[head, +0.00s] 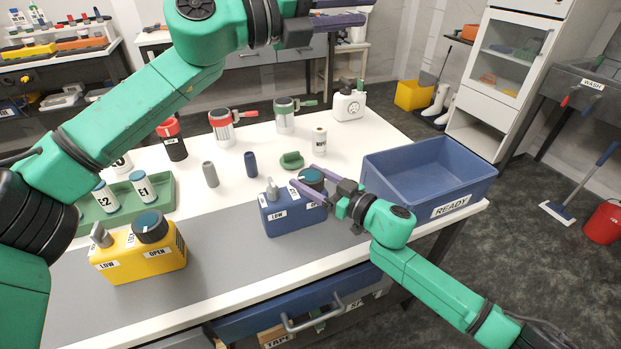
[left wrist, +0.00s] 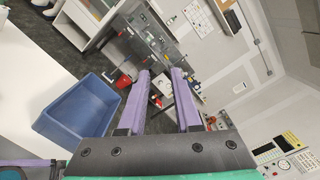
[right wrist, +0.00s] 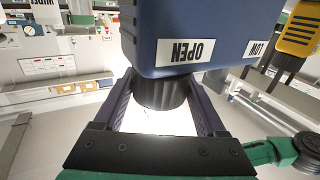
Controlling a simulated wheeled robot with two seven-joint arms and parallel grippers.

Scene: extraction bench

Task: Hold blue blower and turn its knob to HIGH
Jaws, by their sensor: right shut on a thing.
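The blue blower (head: 290,215) stands on the grey mat near the bench's front edge. A grey upright knob (head: 272,190) is on its top left, above a LOW label. A round dark cap with a blue top (head: 312,176) is on its top right. My right gripper (head: 304,177) is shut on this cap from the right. In the right wrist view the ribbed black cap (right wrist: 160,91) sits between the fingers, below the blower's OPEN label (right wrist: 186,51). My left gripper (left wrist: 161,72) is open and empty, raised high above the bench's far side; its fingers (head: 340,20) show at the head view's top.
A yellow blower (head: 140,262) stands on the left of the mat. A blue bin marked READY (head: 455,187) is close to the right. A green piece (head: 291,160), two small cylinders (head: 250,163) and a white bottle (head: 319,142) stand behind. The mat between the blowers is clear.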

